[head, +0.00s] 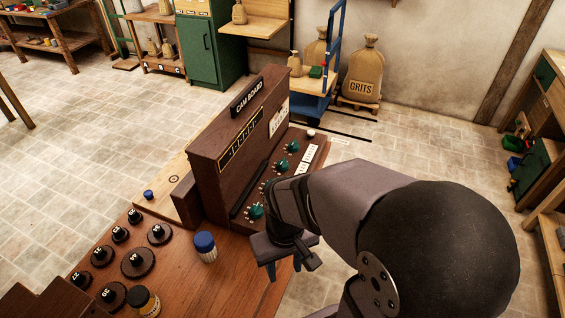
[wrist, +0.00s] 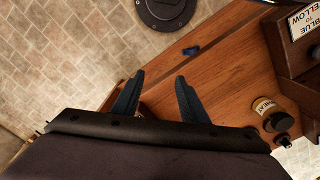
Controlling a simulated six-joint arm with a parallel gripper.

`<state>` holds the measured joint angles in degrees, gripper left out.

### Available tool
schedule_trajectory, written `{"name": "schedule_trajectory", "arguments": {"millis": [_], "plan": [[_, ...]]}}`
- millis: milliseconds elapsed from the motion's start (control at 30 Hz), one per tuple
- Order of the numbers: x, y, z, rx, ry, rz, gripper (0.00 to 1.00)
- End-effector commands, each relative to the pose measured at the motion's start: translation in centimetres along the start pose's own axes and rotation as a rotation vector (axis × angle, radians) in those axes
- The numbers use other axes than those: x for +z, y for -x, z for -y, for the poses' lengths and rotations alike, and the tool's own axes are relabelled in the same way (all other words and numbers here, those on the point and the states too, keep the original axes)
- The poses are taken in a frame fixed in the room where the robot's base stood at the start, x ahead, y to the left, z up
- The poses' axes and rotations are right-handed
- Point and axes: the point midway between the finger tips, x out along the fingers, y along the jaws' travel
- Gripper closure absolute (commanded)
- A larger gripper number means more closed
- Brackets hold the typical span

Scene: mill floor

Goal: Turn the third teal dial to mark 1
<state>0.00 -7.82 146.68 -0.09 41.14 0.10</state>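Teal dials stand in a row on the sloped face of the dark wooden cam board (head: 222,150) in the head view. I see a far dial (head: 293,147), another just nearer (head: 281,166), and the nearest dial (head: 256,211). My arm covers the stretch between the last two, so a dial there is mostly hidden. The dial marks are too small to read. My gripper (head: 281,275) is in front of the board, near the table's edge, apart from the dials. In the wrist view my gripper (wrist: 156,75) is open, with nothing between its fingers.
Several black knobbed weights (head: 137,262) stand on the wooden table (head: 185,285) left of my gripper. A blue-capped jar (head: 205,247) and a black-capped jar (head: 143,301) stand nearby. The wrist view shows a WHEAT jar (wrist: 268,107) and a small blue object (wrist: 191,50).

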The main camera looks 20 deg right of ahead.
Motion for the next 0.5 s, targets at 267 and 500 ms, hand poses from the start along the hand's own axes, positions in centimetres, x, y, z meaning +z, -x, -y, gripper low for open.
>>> {"name": "schedule_trajectory", "arguments": {"millis": [267, 500], "plan": [[-0.1, 1.1, 0.0, 0.000, 0.000, -0.004, 0.50], [-0.2, 4.5, 0.0, 0.000, 0.000, -0.006, 0.50]]}}
